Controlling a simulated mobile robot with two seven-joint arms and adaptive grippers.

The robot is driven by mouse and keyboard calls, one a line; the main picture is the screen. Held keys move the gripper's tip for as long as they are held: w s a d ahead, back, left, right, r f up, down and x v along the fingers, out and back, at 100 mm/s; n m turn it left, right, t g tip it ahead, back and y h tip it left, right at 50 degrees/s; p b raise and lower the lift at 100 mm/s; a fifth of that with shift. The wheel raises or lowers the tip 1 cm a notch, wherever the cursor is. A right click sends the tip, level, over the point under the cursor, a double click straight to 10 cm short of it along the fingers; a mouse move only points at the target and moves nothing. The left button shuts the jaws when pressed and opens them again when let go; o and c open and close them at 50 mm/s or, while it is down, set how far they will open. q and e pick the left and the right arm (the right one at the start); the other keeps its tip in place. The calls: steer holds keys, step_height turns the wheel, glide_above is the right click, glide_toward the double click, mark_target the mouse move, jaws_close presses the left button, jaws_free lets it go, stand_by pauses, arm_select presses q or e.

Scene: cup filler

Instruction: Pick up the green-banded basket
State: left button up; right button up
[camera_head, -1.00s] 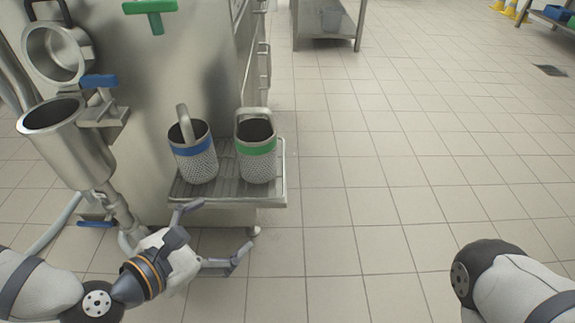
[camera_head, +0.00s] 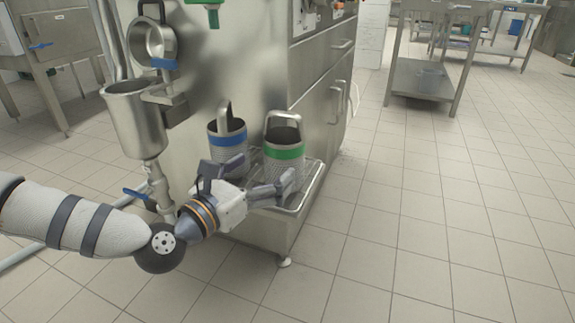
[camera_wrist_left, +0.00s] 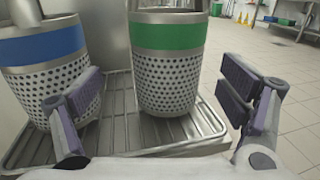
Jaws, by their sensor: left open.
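The green-banded basket (camera_head: 284,152) is a perforated metal cylinder with an arched handle, standing upright on a ribbed metal tray (camera_head: 312,183). In the left wrist view the green-banded basket (camera_wrist_left: 168,65) is ahead, between my fingers but farther forward. My left gripper (camera_head: 260,178) is open and empty in front of the baskets, and its fingers hide part of their lower bodies. In the left wrist view, my left gripper (camera_wrist_left: 160,108) has its fingers spread wide. My right gripper does not show.
The blue-banded basket (camera_head: 228,140) stands just left of the green one on the same tray; it also shows close to the left finger in the left wrist view (camera_wrist_left: 45,65). A steel funnel (camera_head: 135,120) and valve are at left. Tiled floor (camera_head: 400,230) at right is clear.

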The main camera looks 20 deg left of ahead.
mark_target(285, 157)
arm_select(q)
steer(key=x, duration=0.2)
steer(key=d+b+x, duration=0.1)
steer(key=x, duration=0.2)
steer(key=shift+w+f, duration=0.15)
steer(key=shift+w, duration=0.5)
steer(key=c, duration=1.4)
